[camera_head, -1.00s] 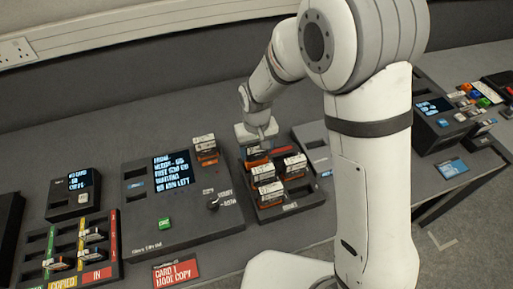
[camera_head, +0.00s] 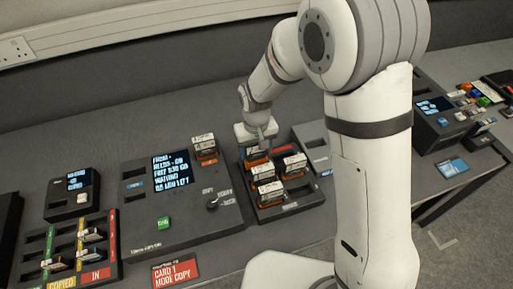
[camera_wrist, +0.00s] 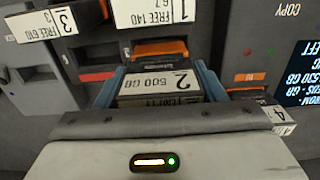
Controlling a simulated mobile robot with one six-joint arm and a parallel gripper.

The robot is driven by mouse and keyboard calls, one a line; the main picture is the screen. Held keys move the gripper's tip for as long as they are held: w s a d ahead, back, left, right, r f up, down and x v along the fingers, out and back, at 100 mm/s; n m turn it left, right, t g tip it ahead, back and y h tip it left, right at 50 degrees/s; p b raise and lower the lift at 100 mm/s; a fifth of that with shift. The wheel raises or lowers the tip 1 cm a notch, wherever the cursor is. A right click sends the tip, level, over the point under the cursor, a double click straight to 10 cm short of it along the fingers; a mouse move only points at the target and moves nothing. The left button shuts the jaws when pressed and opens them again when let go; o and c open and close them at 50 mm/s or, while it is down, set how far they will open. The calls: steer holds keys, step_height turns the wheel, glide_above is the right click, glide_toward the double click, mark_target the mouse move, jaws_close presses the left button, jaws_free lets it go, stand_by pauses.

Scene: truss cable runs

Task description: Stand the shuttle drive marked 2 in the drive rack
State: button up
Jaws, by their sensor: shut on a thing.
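The shuttle drive marked 2 (camera_wrist: 160,86), with a white label reading 500 GB, is between the blue fingers of my gripper (camera_wrist: 160,90) in the wrist view. My gripper (camera_head: 257,142) is shut on it at the back left of the black drive rack (camera_head: 292,207) in the head view. The held drive is mostly hidden there by the gripper. I cannot tell whether its lower end is seated in a slot or just above it. Several other drives with white labels stand in the rack, including one (camera_head: 295,161) at the back right.
Left of the rack is a copy machine (camera_head: 147,225) with a screen, a knob and a drive (camera_head: 204,144) standing at its back. A colour-striped tray (camera_head: 70,270) is farther left. A grey box (camera_head: 316,150) is close on the rack's right, partly behind my arm.

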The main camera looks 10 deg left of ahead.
mark_target(256, 158)
steer(key=shift+f+b, duration=1.5)
steer(key=shift+f, duration=0.15)
stand_by(1.3)
steer(key=shift+f+b, duration=0.6)
steer(key=shift+f, duration=0.05)
steer(key=o, duration=1.6)
steer(key=shift+r+p, duration=2.7)
steer(key=shift+r, duration=1.35)
